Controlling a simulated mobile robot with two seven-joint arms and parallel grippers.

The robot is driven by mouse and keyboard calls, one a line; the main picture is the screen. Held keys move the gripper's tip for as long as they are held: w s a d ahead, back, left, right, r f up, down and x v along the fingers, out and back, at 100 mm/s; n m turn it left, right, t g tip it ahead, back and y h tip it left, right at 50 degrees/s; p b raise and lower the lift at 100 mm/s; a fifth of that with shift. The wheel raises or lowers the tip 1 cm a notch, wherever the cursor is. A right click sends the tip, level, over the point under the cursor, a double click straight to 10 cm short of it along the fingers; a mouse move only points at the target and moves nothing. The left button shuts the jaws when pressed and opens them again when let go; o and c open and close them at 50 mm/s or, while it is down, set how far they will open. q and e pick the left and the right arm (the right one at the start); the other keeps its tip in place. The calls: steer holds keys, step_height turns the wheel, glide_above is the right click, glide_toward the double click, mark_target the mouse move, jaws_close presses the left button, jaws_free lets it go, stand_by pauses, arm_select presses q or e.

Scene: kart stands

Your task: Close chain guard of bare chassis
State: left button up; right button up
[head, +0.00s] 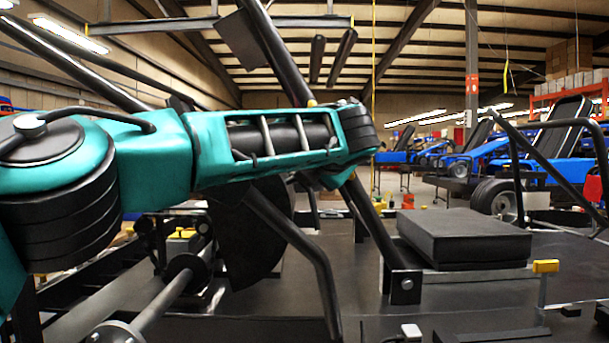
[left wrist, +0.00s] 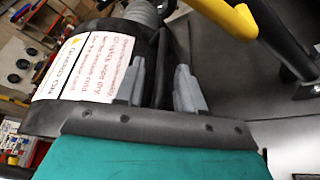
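The bare chassis (head: 170,300) spreads low across the head view, with an axle at the left. A dark rounded plate (head: 243,240), possibly the chain guard, hangs upright below my left arm, partly covered by it. In the left wrist view, my left gripper (left wrist: 160,72) has its two grey fingers apart. A thin dark edge (left wrist: 166,65) runs in the gap between them; I cannot tell whether they touch it. A black housing (left wrist: 48,118) with a white label in red print lies beside the left finger. My left gripper is hidden in the head view. My right gripper is not visible.
A black box-shaped pad (head: 465,237) sits at the right of the chassis. Black tubes cross the head view near my arm. Blue karts (head: 545,155) stand at the back right.

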arm_select(q)
steer(key=shift+x, duration=1.05)
jaws_close()
